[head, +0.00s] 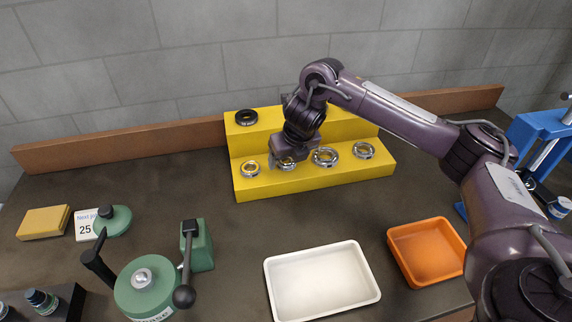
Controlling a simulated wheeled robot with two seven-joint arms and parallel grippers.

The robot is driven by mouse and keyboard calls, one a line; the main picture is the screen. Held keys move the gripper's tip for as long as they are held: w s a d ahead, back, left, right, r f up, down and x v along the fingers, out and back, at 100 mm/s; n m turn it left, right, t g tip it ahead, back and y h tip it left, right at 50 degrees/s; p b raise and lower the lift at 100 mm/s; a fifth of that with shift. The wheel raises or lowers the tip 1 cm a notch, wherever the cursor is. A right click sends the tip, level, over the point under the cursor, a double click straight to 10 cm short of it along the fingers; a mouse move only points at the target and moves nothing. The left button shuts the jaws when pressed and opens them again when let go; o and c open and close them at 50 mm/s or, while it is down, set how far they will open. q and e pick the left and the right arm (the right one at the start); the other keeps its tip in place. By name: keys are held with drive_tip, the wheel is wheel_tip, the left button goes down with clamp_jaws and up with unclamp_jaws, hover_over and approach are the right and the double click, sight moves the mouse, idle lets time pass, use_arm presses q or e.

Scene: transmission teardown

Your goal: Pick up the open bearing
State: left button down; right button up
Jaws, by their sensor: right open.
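A yellow stepped stand (305,182) is at the back middle of the bench. Its lower step holds a row of metal ring bearings: one with a brass-coloured inside (250,168) at the left, one partly hidden ring (287,165), a silver ring (326,157) and another silver ring (363,150) at the right. Which is the open bearing I cannot tell for sure. My right gripper (287,163) is open and points down over the partly hidden ring. Whether its fingers touch this ring is unclear. My left gripper is not in view.
A black ring (246,117) sits on the upper step. A white tray (321,282) and an orange tray (428,252) are in front. The bench between stand and trays is clear.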

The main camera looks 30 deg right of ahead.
drive_tip(key=shift+w+f, duration=0.15)
drive_tip(key=shift+f, duration=0.15)
drive_tip(key=c, duration=1)
drive_tip(key=shift+c, duration=0.6)
drive_tip(key=shift+r, duration=0.15)
